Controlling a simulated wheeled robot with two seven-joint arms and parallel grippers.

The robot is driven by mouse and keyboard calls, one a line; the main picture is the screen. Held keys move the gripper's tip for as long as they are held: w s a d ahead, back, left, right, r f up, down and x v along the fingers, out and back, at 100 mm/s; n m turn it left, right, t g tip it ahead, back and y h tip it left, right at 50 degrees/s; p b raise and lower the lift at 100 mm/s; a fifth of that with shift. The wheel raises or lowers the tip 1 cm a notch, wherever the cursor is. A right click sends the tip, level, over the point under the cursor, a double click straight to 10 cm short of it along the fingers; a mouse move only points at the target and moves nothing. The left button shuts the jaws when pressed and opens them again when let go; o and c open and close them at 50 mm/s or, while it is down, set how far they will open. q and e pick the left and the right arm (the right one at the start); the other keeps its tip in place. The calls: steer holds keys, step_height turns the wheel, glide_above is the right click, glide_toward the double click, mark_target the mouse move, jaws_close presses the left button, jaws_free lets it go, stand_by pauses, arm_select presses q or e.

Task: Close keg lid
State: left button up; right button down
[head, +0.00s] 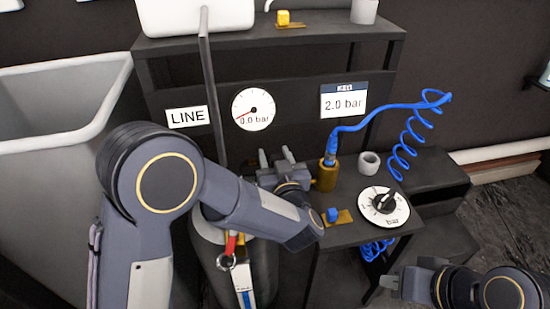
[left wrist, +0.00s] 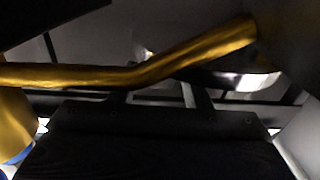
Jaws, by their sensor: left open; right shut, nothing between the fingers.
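The keg (head: 264,268) is a dark grey cylinder low in the middle of the head view, with a red tag (head: 231,244) and a blue-and-white strip in front. My left arm covers its top, so the lid's state cannot be told. A thin grey upright plate (head: 209,80) rises behind my arm; I cannot tell whether it is the lid. My left gripper (head: 280,163) is open above the keg's far side, left of the brass holder. The left wrist view shows a brass bar (left wrist: 100,76) crossing close in front of the gripper. My right gripper (head: 388,282) is shut and empty at lower right.
A brass holder (head: 327,176) with a blue coiled hose (head: 398,150) stands on the dark bench, beside a white dial (head: 384,207) and a blue valve. The line gauge (head: 254,110) reads 0.0 bar; the keg sign (head: 343,101) reads 2.0 bar. A grey bin (head: 60,140) stands left.

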arm_select(q)
steer(key=shift+c, duration=0.4)
jaws_close()
